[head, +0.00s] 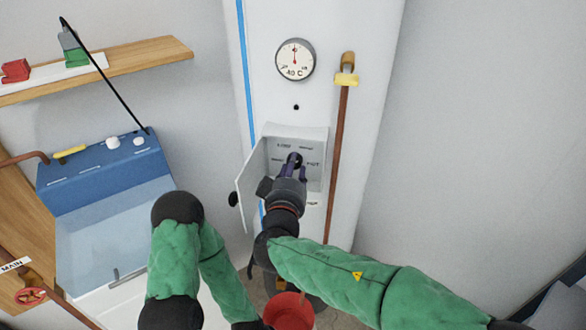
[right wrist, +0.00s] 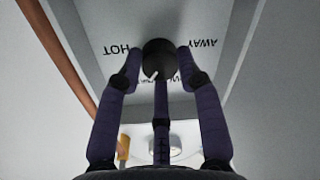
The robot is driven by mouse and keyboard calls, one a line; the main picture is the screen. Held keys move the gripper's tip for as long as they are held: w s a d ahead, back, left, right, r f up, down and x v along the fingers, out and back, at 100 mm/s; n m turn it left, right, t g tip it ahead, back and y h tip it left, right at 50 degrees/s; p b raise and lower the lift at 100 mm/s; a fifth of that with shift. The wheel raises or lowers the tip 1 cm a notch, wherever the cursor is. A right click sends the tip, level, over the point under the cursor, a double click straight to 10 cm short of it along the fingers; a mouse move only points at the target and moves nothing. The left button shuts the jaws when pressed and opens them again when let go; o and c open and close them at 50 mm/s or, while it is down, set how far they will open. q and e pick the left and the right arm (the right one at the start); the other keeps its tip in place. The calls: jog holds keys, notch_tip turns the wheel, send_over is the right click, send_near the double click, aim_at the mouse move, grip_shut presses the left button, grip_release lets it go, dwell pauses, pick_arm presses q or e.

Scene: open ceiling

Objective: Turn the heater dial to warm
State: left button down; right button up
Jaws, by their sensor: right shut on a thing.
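The heater (head: 350,60) is a tall white body with an open control box (head: 318,135) on its front. Inside is a round black dial (right wrist: 158,56) with a white mark. My right gripper (head: 292,170) reaches into the box and is shut on the dial, with fingers on either side in the right wrist view (right wrist: 160,80). There the lettering is upside down: HOT lies left of the dial and AWAY right. The white mark points down and slightly left, towards lettering partly hidden by fingers. My left arm shows at lower left in the head view, but its gripper does not.
The box's door (head: 250,185) hangs open on the left, close to my right gripper. A copper pipe (head: 337,160) runs down right of the box. A round gauge (head: 295,59) sits above. A blue-topped washing unit (head: 105,165) and a wooden shelf (head: 140,55) are left.

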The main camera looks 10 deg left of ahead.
jog(key=shift+a, duration=0.1)
jog(key=o, duration=1.1)
jog(key=shift+o, duration=0.2)
jog(key=shift+s, duration=0.15)
jog(key=s, duration=1.1)
jog(key=shift+s+d+r, duration=0.25)
jog(key=shift+s+d, duration=0.1)
jog(key=shift+s, duration=0.05)
